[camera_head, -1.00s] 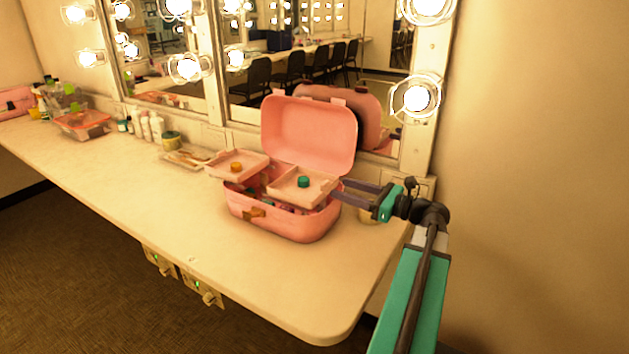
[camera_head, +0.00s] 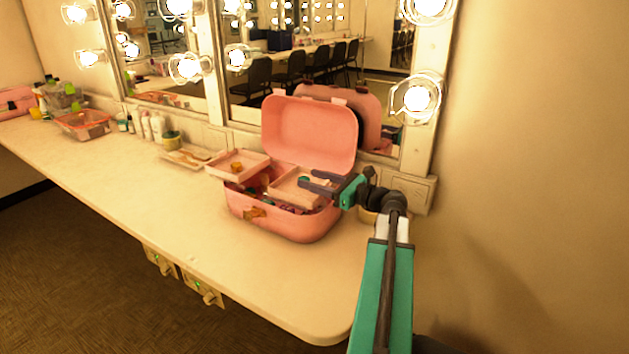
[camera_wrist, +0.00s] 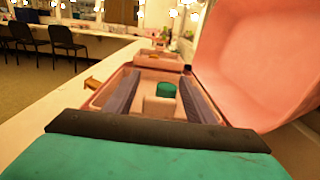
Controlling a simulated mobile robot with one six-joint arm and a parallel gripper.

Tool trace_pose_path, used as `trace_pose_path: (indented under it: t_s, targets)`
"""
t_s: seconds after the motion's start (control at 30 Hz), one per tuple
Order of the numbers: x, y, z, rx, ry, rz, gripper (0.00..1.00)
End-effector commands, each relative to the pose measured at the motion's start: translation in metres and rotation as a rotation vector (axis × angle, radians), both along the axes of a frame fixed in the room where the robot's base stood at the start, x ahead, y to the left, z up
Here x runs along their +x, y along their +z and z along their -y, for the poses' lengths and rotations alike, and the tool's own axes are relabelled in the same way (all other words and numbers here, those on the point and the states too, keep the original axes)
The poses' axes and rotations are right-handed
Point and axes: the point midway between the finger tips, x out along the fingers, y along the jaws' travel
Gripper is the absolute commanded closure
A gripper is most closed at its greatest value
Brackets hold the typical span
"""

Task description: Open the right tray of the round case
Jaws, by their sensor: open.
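The pink round case (camera_head: 275,224) stands on the counter with its lid (camera_head: 310,130) up. The left tray (camera_head: 222,172) has an orange knob (camera_head: 237,167) and sits out over the case's left side. The right tray (camera_head: 283,188) lies over the right part of the case. Its green knob (camera_wrist: 165,90) shows between my fingers in the wrist view; in the head view it is mostly hidden. My gripper (camera_head: 304,180) is open, reaching in from the right over the right tray, one finger on each side of the knob. I cannot tell whether the fingers touch it.
The open lid (camera_wrist: 255,60) rises close beside my gripper in the wrist view. A mirror with bulbs stands behind the case. A jar (camera_head: 368,216) is right of the case, partly behind my arm. The counter's front (camera_head: 160,215) is clear.

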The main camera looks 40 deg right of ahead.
Motion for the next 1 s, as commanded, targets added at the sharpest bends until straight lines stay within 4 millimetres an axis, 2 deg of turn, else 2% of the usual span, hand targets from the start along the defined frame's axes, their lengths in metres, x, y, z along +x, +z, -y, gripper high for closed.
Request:
trace_pose_path:
  t_s: [0.3, 0.6, 1.0]
  targets:
    - [0.001, -0.0001, -0.0001, 0.0, -0.001, 0.0, 0.5]
    - [0.0002, 0.0, 0.0003, 0.0, -0.002, 0.0, 1.0]
    - [-0.003, 0.001, -0.0069, 0.001, 0.015, -0.001, 1.0]
